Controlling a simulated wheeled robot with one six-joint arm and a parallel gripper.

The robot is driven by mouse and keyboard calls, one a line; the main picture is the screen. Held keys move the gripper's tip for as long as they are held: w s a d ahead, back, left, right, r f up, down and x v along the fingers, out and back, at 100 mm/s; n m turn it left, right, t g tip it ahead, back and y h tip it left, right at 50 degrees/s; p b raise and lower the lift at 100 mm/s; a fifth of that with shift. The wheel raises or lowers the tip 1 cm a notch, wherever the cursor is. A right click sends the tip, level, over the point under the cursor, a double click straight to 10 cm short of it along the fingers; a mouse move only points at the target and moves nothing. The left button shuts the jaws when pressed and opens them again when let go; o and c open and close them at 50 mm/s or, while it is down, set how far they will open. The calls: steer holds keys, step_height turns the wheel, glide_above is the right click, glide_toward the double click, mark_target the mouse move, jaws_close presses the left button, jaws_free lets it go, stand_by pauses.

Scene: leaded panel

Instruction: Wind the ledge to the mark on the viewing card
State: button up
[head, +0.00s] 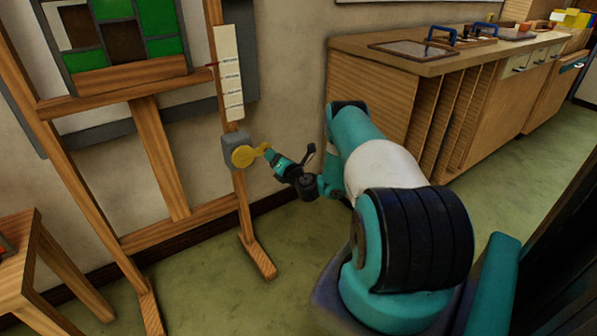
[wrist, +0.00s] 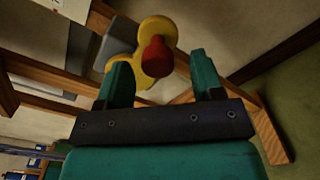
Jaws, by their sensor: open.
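The wooden ledge (head: 125,77) crosses the easel and bears a leaded panel (head: 118,38) with green and brown panes. The white viewing card (head: 228,72) hangs on the right upright, with several small dark marks. A small red pointer (head: 211,66) shows at its left edge; I cannot tell which mark it meets. Below the card, a yellow crank (head: 243,157) sits on a grey box (head: 233,146). In the wrist view, its red knob (wrist: 157,56) appears between and beyond my open fingers (wrist: 161,72). My gripper (head: 276,160) is beside the crank in the head view; contact is unclear.
The easel's right foot (head: 258,257) stands on the green floor below my gripper. A wooden cabinet (head: 465,105) with vertical slots and blue-handled items on top stands to the right. A wooden stool or table (head: 30,262) is at lower left. Open floor lies between easel and cabinet.

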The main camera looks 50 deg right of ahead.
steer(key=shift+s+r+p, duration=0.15)
steer(key=shift+r+p, duration=0.25)
steer(key=shift+p, duration=0.35)
steer(key=p+v, duration=1.4)
steer(key=p, duration=0.6)
steer(key=shift+f, duration=0.35)
steer(key=shift+a, duration=0.15)
